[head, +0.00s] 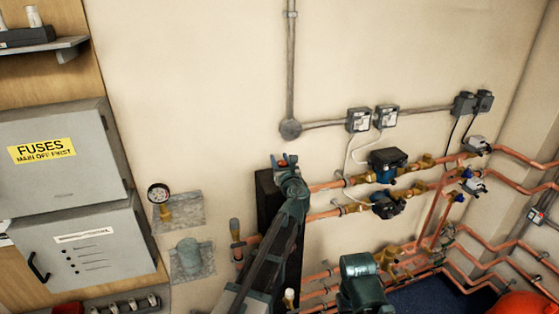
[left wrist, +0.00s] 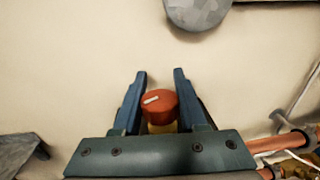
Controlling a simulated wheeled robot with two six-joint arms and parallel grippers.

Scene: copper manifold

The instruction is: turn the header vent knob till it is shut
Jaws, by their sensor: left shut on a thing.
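The header vent knob (left wrist: 163,108) is a round red cap with a short white mark on top, which lies nearly crosswise in the left wrist view. A yellowish brass part shows just below it. My left gripper (left wrist: 160,90) has one blue finger on each side of the knob and is shut on it. In the head view a bit of red from the knob (head: 283,163) shows at the tip of my left gripper (head: 286,162), at the top of a dark upright panel. The gripper hides most of the knob there. My right gripper's fingers are not seen.
Copper pipes (head: 327,186) with blue-and-black pumps (head: 387,160) run along the wall to the right. A pressure gauge (head: 158,193) and a grey fuse cabinet (head: 60,155) are on the left. A round conduit box (head: 290,129) sits just above the gripper.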

